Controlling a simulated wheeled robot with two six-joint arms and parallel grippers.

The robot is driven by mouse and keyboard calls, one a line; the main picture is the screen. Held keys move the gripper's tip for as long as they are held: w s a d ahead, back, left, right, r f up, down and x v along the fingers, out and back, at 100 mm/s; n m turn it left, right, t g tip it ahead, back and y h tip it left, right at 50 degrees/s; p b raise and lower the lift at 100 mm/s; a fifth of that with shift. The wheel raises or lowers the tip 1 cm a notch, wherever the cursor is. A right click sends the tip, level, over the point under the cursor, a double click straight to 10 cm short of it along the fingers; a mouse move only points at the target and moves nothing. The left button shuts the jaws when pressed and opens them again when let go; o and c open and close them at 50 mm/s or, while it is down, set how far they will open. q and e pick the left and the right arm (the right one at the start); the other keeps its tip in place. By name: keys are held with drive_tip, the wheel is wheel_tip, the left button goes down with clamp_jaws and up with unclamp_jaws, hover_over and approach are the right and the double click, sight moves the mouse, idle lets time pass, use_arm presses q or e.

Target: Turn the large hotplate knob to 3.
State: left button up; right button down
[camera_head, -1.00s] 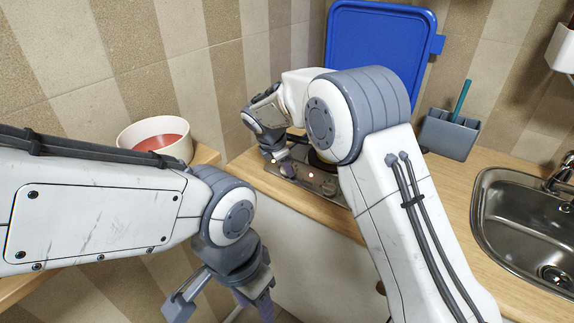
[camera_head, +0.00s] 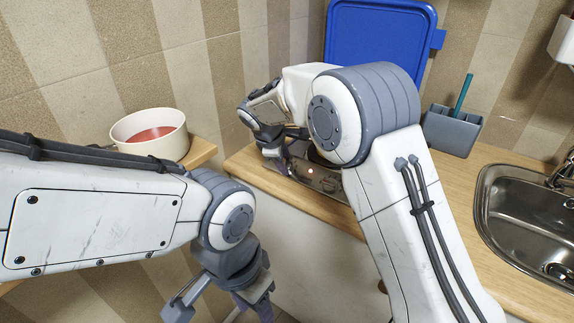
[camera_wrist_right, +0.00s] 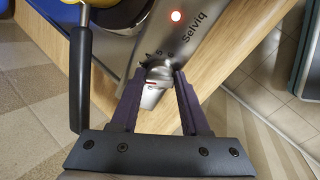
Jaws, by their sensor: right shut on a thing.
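The hob (camera_head: 325,180) sits on the counter, partly hidden by my right arm. Its steel front panel (camera_wrist_right: 205,45) reads "Selviq" in the right wrist view. A metal knob (camera_wrist_right: 157,76) with dark scale marks beside it is between the fingertips of my right gripper (camera_wrist_right: 157,88). That gripper is shut on the knob. I cannot read the number at its pointer. In the head view my right gripper (camera_head: 284,160) is at the hob's left front. My left gripper (camera_head: 225,303) is open and empty, hanging low in front of the counter.
A red light (camera_wrist_right: 176,16) glows on the panel. A pan's black handle (camera_wrist_right: 80,75) reaches past the hob edge, close to my right gripper. A blue lid (camera_head: 375,45) stands against the wall. A white pot (camera_head: 150,132) is at left, a sink (camera_head: 535,220) at right.

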drive_tip(key=shift+s+a+f+m+b, duration=0.15)
drive_tip(key=shift+m+b, duration=0.45)
drive_tip(key=shift+m, duration=0.5)
drive_tip(key=shift+s+d+f+m+b, duration=0.15)
drive_tip(key=shift+m+b, duration=0.4)
drive_tip(key=shift+m, duration=0.55)
drive_tip(key=shift+a, duration=0.1)
drive_tip(key=shift+c, duration=2)
unclamp_jaws()
drive_tip(key=shift+w, duration=0.1)
drive_tip(key=shift+r, duration=0.15)
drive_tip(key=shift+r, duration=0.2)
drive_tip(key=v, duration=1)
drive_tip(key=shift+s, duration=0.25)
drive_tip(key=shift+a, duration=0.1)
